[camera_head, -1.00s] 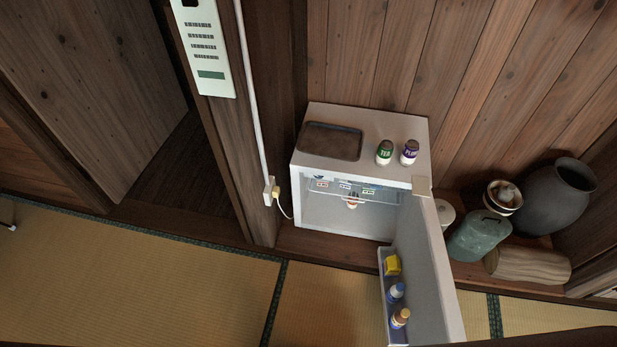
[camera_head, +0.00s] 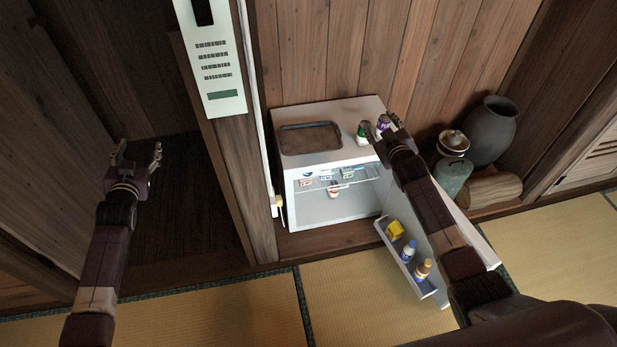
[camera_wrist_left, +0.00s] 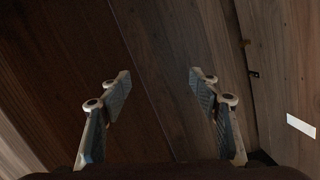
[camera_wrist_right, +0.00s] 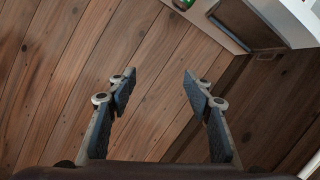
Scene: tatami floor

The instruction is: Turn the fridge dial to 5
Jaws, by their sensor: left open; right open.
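The small white fridge (camera_head: 300,116) stands against the wood wall with its door (camera_head: 435,270) open toward the front right. I cannot make out the dial. My right gripper (camera_head: 388,130) is open and empty; in the head view it overlaps the fridge's right top edge beside the jars. Its fingers show apart in the right wrist view (camera_wrist_right: 160,80), with the fridge top corner beyond. My left gripper (camera_head: 140,158) is open and empty, left of the post; it also shows open in the left wrist view (camera_wrist_left: 160,85).
Door shelves hold a yellow box (camera_head: 395,229) and bottles (camera_head: 423,268). Tatami (camera_head: 365,290) in front is clear.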

